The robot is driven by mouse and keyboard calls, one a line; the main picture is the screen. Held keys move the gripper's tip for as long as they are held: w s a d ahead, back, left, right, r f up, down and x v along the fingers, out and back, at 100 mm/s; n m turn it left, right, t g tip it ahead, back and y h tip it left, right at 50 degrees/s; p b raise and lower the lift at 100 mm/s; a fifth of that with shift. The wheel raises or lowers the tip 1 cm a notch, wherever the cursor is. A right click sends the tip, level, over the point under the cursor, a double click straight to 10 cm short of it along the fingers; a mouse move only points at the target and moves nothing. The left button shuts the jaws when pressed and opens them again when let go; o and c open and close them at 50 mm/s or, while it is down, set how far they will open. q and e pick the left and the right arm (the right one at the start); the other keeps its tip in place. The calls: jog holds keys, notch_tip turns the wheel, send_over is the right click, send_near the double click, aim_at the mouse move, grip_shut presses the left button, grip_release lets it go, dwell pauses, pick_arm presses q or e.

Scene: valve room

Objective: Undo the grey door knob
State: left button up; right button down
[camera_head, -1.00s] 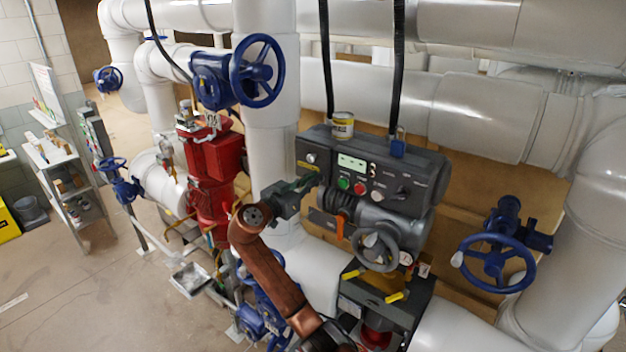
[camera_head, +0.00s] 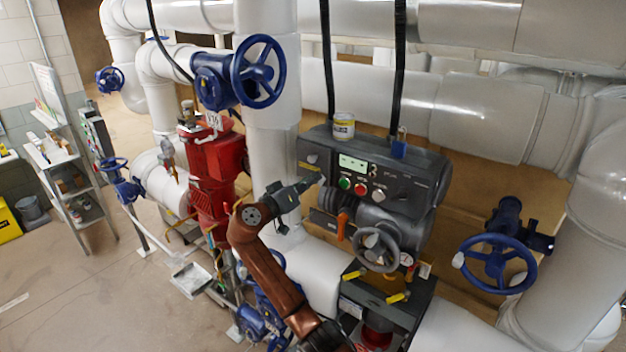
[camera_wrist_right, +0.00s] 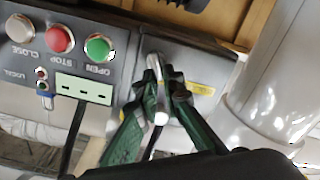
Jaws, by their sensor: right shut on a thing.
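The grey control box (camera_head: 425,172) is mounted on the white pipework in the middle of the head view. My right gripper (camera_head: 318,181) reaches its left front face from the left. In the right wrist view my right gripper's green fingers (camera_wrist_right: 160,96) are shut on the grey door knob (camera_wrist_right: 154,66), a slim silvery piece standing out from the panel. The fingers cover part of the knob, and its base is hard to make out. A yellow label (camera_wrist_right: 201,88) lies beside the fingers. My left gripper is not in view.
Green, red and pale buttons sit close by, the green button (camera_head: 345,183) being nearest. A grey handwheel (camera_head: 376,249) and an orange handle (camera_head: 342,226) are below. A yellow-white can (camera_head: 344,125) stands on the box. A red valve body (camera_head: 212,180) is at left.

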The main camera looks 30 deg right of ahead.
jog(key=shift+w+a+f+n+p, duration=0.15)
jog(key=shift+n+p, duration=0.55)
jog(key=shift+n, duration=1)
jog(key=shift+w+d+f+n+p, duration=0.15)
jog(key=shift+n+p, duration=0.55)
jog(key=shift+n, duration=1)
jog(key=shift+w+a+f+n+p, duration=0.15)
jog(key=shift+n+p, duration=0.55)
jog(key=shift+n, duration=1)
jog(key=shift+s, duration=0.1)
jog(key=c, duration=2.1)
grip_release()
jog(key=shift+f, duration=0.1)
jog(key=v, duration=1.2)
jog(key=shift+f, duration=0.1)
